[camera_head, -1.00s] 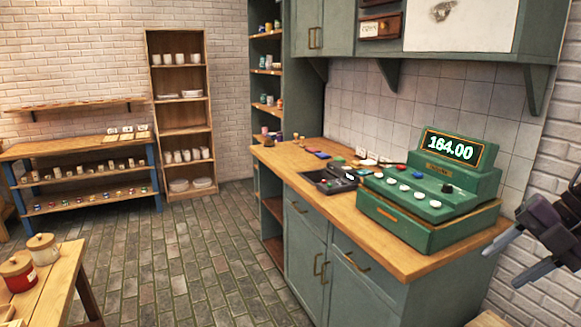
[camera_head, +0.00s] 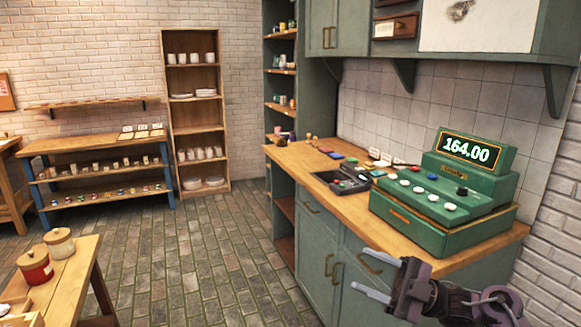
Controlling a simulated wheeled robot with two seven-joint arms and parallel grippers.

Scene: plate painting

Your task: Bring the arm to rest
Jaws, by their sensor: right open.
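My right gripper (camera_head: 372,278) is at the lower right, in front of the green counter's cabinet doors and below the wooden worktop. Its two pale fingers point left and stand apart, with nothing between them. My left gripper is not in the picture.
At the lower left is a wooden table (camera_head: 80,265) with lidded jars (camera_head: 35,266). The brick floor (camera_head: 200,260) between is clear.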

